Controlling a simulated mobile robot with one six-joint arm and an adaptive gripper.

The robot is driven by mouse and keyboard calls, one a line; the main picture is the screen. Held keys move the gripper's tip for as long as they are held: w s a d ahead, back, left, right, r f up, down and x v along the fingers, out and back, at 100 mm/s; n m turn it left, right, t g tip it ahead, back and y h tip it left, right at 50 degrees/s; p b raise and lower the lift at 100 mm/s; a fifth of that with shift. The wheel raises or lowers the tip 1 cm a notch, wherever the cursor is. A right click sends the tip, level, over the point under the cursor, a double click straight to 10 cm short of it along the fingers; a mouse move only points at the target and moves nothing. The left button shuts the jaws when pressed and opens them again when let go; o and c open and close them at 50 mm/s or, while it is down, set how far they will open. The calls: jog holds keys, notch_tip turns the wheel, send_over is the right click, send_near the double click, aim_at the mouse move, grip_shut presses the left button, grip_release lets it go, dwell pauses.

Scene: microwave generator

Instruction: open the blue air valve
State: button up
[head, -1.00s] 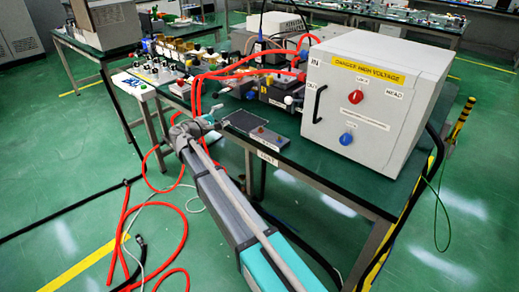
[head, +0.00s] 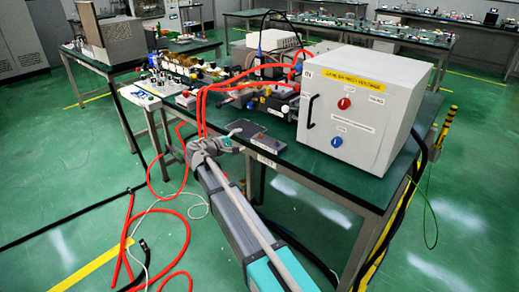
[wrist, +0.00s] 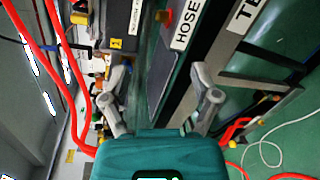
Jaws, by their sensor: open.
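A blue knob (head: 336,141) sits low on the front of the white high-voltage box (head: 352,120). I cannot tell which of these is the air valve. My gripper (head: 222,146) is at the bench's front edge, to the left of the box and apart from both blue parts. In the wrist view my gripper (wrist: 158,75) is open, its two grey fingers spread with nothing between them. No blue valve can be made out in the wrist view.
Red hoses (head: 203,100) run over the bench edge to the floor, close left of my gripper. A red knob on a dark plate (head: 259,138) and the HOSE label (wrist: 185,25) lie close by. The green bench (head: 350,187) has bare surface before the box.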

aim_at(267, 147)
jog(key=shift+s+d+f+m+g+p, duration=0.3)
jog(key=shift+s+d+g, duration=0.2)
jog(key=shift+d, duration=0.85)
jog(key=shift+s+d+f+m+g+p, duration=0.15)
jog(key=shift+s+d+m+g+p, duration=0.25)
jog(key=shift+d, duration=0.9)
jog(key=shift+s+d+f+m+g+p, duration=0.25)
jog(key=shift+s+d+m+g, duration=0.25)
jog(key=shift+d, duration=0.85)
